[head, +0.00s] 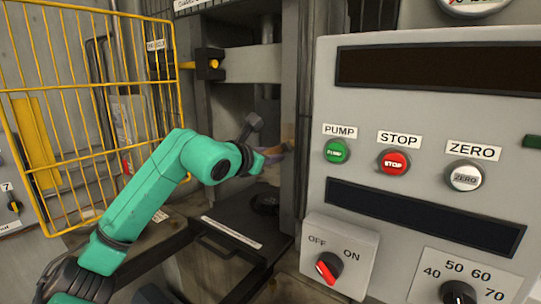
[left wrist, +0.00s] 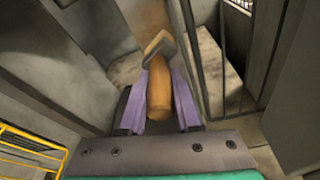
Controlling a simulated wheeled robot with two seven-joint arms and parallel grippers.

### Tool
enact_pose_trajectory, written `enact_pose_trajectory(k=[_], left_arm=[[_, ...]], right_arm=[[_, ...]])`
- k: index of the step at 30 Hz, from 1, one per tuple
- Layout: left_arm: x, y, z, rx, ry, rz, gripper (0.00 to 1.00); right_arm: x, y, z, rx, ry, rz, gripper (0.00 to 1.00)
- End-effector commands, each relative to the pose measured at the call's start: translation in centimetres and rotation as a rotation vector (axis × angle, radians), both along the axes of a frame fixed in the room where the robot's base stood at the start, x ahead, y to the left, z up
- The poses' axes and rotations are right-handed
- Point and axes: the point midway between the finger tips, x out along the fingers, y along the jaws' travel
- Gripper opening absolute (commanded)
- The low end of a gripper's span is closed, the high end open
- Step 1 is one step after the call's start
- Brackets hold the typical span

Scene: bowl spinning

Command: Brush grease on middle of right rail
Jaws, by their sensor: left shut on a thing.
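The brush has a wooden orange handle (left wrist: 159,98) and a grey-brown head (left wrist: 161,47) in the left wrist view. My left gripper (left wrist: 160,108) is shut on the handle, with a purple finger on each side. The right rail seems to be the upright dark strip (head: 290,75) at the opening's right side. The brush tip points toward that side; I cannot tell whether it touches. No grease is clearly visible. My right gripper is not in view.
A grey control panel (head: 430,120) with buttons stands close on the right of the opening. A yellow wire guard (head: 90,85) stands open on the left. A dark press bed (head: 228,225) lies below my gripper. The opening is narrow.

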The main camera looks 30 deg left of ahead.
Motion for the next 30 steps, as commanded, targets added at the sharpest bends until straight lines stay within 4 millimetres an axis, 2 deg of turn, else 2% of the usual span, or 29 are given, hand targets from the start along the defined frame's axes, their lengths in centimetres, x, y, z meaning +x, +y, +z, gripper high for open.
enact_pose_trajectory(k=[1,5,13,18,27,30], left_arm=[[0.0,0.0,-0.7,0.000,0.000,0.000,0.00],[0.0,0.0,-0.8,0.000,0.000,0.000,0.00],[-0.2,0.0,-3.5,0.000,-0.001,0.000,0.00],[-0.2,0.0,-3.7,0.000,-0.001,0.000,0.00],[0.1,0.0,-6.5,-0.001,-0.001,0.000,0.00],[0.2,0.0,-6.6,-0.001,-0.001,0.000,0.00]], right_arm=[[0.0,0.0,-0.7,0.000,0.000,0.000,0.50],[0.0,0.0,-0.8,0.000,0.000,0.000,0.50],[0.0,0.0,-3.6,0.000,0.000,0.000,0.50],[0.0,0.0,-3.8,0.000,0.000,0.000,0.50],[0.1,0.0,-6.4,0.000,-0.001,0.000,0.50],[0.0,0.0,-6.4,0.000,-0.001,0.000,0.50]])
